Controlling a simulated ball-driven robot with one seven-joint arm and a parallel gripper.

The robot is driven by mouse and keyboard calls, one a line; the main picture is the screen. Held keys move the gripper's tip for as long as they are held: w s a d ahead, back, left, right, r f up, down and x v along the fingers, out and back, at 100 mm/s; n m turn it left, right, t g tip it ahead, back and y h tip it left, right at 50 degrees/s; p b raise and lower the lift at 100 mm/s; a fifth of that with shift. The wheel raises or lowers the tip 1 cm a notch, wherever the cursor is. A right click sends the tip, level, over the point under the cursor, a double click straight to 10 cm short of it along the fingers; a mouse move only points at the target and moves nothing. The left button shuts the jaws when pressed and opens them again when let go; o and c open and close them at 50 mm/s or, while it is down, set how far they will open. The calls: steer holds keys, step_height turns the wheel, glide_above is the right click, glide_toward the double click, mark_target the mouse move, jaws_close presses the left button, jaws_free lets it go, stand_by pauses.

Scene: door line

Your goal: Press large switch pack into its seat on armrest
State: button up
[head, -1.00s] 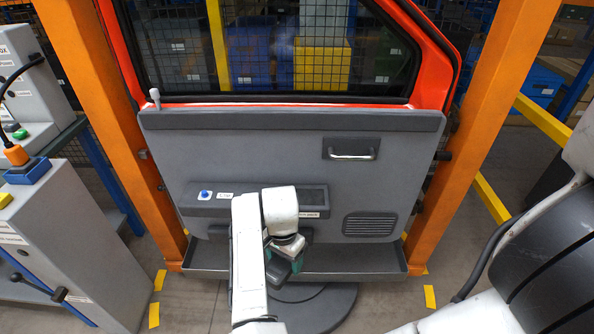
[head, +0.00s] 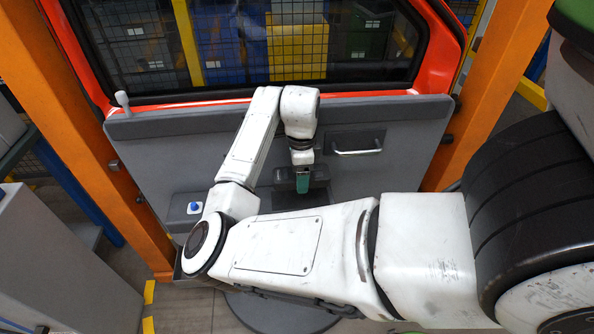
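The armrest (head: 184,212) runs across the lower part of the grey door panel (head: 400,118). Its left end shows, with a small blue button on it; much of the rest is hidden behind my arm. My gripper (head: 303,183) points down in front of the panel, over the right part of the armrest. A green-teal part shows at its tip, but I cannot tell whether that is a finger or a held thing. I cannot make out the large switch pack or its seat.
The door hangs between orange posts (head: 88,140) on both sides. A pull handle (head: 357,150) is right of my gripper. A lock knob (head: 122,100) stands at the panel's upper left. A grey cabinet (head: 60,265) stands at the lower left.

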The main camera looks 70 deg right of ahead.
mark_target(299, 199)
steer(key=shift+w+f+b, duration=0.1)
steer(key=shift+f+b, duration=2)
steer(key=shift+f, duration=0.55)
steer(key=shift+a+f, duration=0.1)
steer(key=shift+f, duration=0.4)
